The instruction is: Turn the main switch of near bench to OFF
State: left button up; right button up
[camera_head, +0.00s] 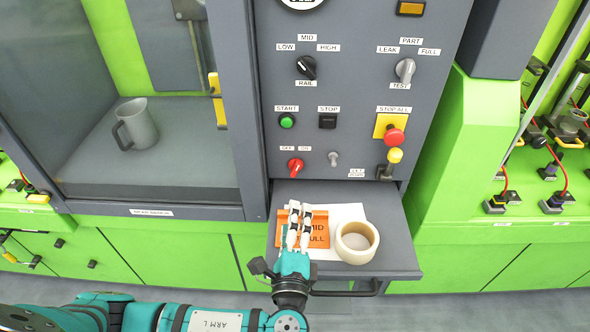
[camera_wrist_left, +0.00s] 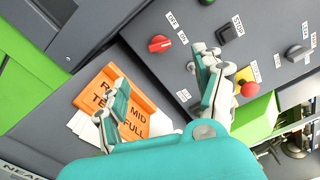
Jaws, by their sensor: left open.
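The main switch (camera_head: 295,167) is a red rotary knob on the dark control panel, with OFF and ON labels above it. It also shows in the left wrist view as a red knob (camera_wrist_left: 159,43) beyond the fingers. My left gripper (camera_head: 300,212) is open and empty, over the pull-out shelf below the switch and apart from it. In the left wrist view its fingers (camera_wrist_left: 160,90) are spread wide, with the knob above the gap between them. My right gripper is not in view.
A grey toggle (camera_head: 333,158), green start button (camera_head: 287,121) and red stop button (camera_head: 393,136) are on the panel. A grey mug (camera_head: 136,125) stands behind glass at left.

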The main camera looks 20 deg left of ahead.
pick_arm(q)
jog(key=p, duration=0.1)
send_near(295, 172)
jog(key=shift+w+a+r, duration=0.2)
jog(key=shift+w+r, duration=0.15)
jog(key=shift+w, duration=0.1)
jog(key=p+x, duration=0.1)
jog(key=x, duration=0.6)
jog(key=shift+f, duration=0.15)
jog(key=shift+w+p, duration=0.3)
jog(key=shift+w, duration=0.1)
jog(key=shift+w+a, duration=0.1)
jog(key=shift+w, duration=0.1)
jog(key=shift+c, duration=0.9)
jog(key=shift+f, duration=0.1)
jog(key=c, duration=1)
jog(key=shift+s+f+n+b, duration=0.1)
jog(key=shift+f+n+b, duration=0.15)
jog(key=shift+n+b, duration=0.4)
jog(key=n+b, duration=0.4)
jog(key=b, duration=0.1)
jog(key=shift+f+b, duration=0.15)
jog(key=shift+b, duration=0.2)
jog(key=shift+r+n+b, duration=0.25)
jog(key=shift+n+b, duration=1.15)
jog(key=shift+n, duration=0.05)
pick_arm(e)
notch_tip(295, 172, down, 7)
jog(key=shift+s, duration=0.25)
